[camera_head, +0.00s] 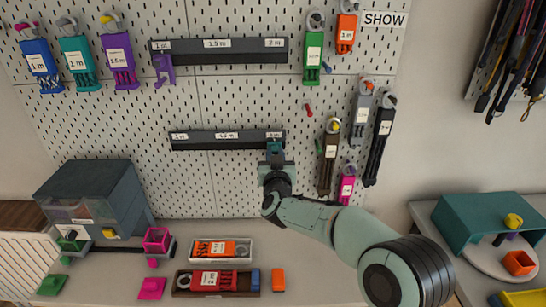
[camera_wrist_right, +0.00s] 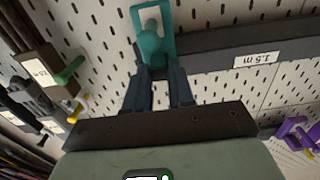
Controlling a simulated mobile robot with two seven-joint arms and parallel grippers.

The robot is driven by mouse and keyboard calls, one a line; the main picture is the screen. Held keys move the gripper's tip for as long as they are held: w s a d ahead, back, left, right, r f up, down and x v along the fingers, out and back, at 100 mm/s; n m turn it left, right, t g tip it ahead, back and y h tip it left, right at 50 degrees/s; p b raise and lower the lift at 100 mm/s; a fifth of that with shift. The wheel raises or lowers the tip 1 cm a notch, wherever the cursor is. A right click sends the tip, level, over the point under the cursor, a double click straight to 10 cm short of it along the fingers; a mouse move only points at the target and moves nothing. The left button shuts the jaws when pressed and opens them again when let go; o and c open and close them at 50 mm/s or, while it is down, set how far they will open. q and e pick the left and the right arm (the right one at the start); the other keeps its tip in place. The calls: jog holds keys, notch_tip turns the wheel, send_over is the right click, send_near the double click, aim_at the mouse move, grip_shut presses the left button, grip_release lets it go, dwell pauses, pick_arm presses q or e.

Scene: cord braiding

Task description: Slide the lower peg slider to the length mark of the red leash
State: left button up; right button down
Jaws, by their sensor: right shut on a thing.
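The lower rail (camera_head: 205,146) is a dark bar on the pegboard with white length labels. Its teal peg slider (camera_head: 276,147) is near the right end, just below the partly readable right-hand label. My right gripper (camera_head: 276,162) is shut on this slider. In the right wrist view, the fingers (camera_wrist_right: 158,88) close on the lower part of the teal slider (camera_wrist_right: 152,45), and the 1.5 m label (camera_wrist_right: 255,58) shows to the right. The red leash (camera_head: 213,281) lies in a dark tray on the table; its white tag appears to read 2 m. My left gripper is not in view.
The upper rail (camera_head: 220,58) carries a purple slider (camera_head: 163,69) at its left. Several tagged leashes hang to the right, including a black one (camera_head: 380,140) and a brown one (camera_head: 327,165). A grey drawer box (camera_head: 110,195) stands at left, a teal box (camera_head: 490,220) at right.

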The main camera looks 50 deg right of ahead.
jog(key=c, duration=1)
grip_release()
jog(key=shift+s+d, duration=0.25)
jog(key=shift+o, duration=0.2)
jog(key=shift+a, duration=0.15)
jog(key=shift+s+a, duration=0.1)
jog(key=shift+a, duration=0.05)
jog(key=v, duration=1.3)
